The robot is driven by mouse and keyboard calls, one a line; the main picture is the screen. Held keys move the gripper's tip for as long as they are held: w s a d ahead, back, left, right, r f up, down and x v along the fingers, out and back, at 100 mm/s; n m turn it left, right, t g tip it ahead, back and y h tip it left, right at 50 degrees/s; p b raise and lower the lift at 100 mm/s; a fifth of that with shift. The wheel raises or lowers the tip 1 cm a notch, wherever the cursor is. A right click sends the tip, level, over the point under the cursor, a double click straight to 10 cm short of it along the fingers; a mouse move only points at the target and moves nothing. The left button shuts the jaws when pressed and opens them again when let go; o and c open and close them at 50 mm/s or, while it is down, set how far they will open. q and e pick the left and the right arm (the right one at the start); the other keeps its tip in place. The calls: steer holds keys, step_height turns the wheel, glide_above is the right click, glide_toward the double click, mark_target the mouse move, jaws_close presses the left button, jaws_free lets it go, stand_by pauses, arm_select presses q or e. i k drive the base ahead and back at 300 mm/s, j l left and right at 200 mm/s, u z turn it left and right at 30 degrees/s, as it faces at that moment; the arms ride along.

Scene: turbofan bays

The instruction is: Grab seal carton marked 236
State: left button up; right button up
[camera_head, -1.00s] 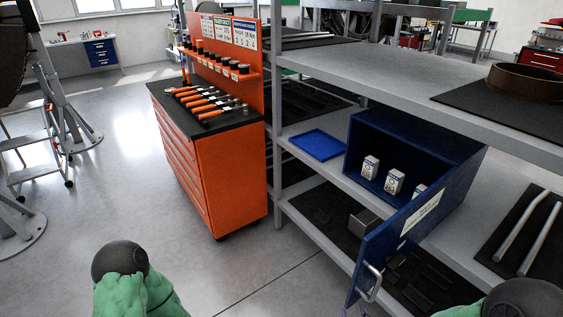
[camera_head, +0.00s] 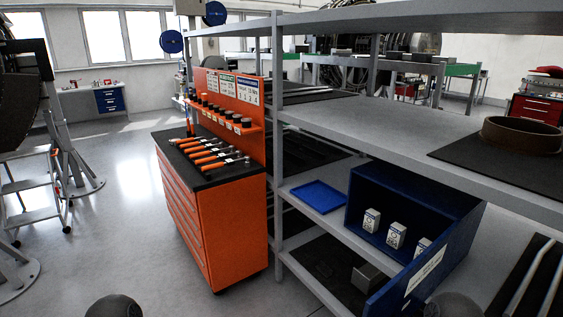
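Three small white cartons stand in a row inside an open blue cabinet on the middle shelf: a left carton (camera_head: 371,220), a middle carton (camera_head: 396,235) and a right carton (camera_head: 423,247), partly hidden by the door. Their printed marks are too small to read, so I cannot tell which is 236. The blue cabinet (camera_head: 462,232) has its door (camera_head: 412,289) swung open toward me, with a white label on it. Neither gripper shows; only dark rounded parts of my arms appear at the bottom edge.
A flat blue tray (camera_head: 318,196) lies on the shelf left of the cabinet. An orange tool cart (camera_head: 217,220) stands left of the grey shelving (camera_head: 388,105). A brown ring (camera_head: 524,134) rests on the upper shelf.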

mark_target(372, 217)
steer(key=i+j+z, duration=0.15)
steer(key=j+z, duration=0.15)
steer(key=z, duration=0.15)
steer(key=i+j+z, duration=0.1)
steer(key=j+z, duration=0.65)
steer(key=z, duration=0.15)
